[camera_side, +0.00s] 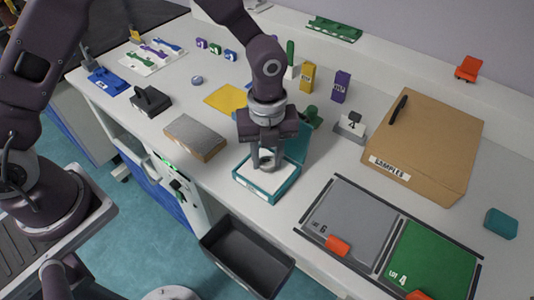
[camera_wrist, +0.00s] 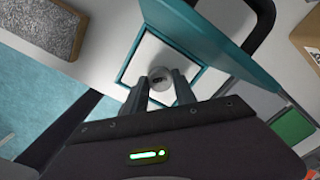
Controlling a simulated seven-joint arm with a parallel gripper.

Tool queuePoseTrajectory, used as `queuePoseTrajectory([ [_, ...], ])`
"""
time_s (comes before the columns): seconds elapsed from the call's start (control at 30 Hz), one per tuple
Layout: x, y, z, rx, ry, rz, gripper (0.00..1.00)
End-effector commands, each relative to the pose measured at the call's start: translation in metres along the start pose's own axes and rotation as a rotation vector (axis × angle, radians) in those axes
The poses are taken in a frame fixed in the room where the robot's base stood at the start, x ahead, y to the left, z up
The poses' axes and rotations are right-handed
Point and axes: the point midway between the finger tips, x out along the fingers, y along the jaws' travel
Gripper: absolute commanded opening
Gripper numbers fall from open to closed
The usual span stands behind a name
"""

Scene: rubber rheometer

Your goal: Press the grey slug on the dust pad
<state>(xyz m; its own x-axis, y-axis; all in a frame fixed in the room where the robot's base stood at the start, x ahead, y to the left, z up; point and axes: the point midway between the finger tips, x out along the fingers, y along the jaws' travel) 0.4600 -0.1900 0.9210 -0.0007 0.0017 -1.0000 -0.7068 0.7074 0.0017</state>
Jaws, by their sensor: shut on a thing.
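My gripper (camera_side: 264,160) points down over the open teal box with a white pad inside. It is shut on the grey slug (camera_wrist: 160,77), a small round piece with a dark mark on its top, held between the fingertips. In the side view the slug (camera_side: 268,162) shows partly at the fingers. The white dust pad (camera_side: 254,173) lies inside the teal box (camera_side: 260,194), and the pad (camera_wrist: 146,62) also shows around the slug in the wrist view. I cannot tell whether the slug touches the pad.
The teal lid (camera_side: 295,143) stands open behind the pad. A grey-topped block (camera_side: 195,137) lies to the left. A grey and green mat (camera_side: 352,217) is to the right, with a cardboard box (camera_side: 425,140) behind it. A dark bin (camera_side: 245,255) hangs below the bench's front edge.

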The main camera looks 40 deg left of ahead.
Motion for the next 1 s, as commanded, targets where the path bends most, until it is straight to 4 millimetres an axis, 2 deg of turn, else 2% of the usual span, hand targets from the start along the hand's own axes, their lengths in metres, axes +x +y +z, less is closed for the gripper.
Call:
queuePoseTrajectory([
  [1.0,0.0071,0.0,0.0001,0.001,0.0,0.001,0.0],
])
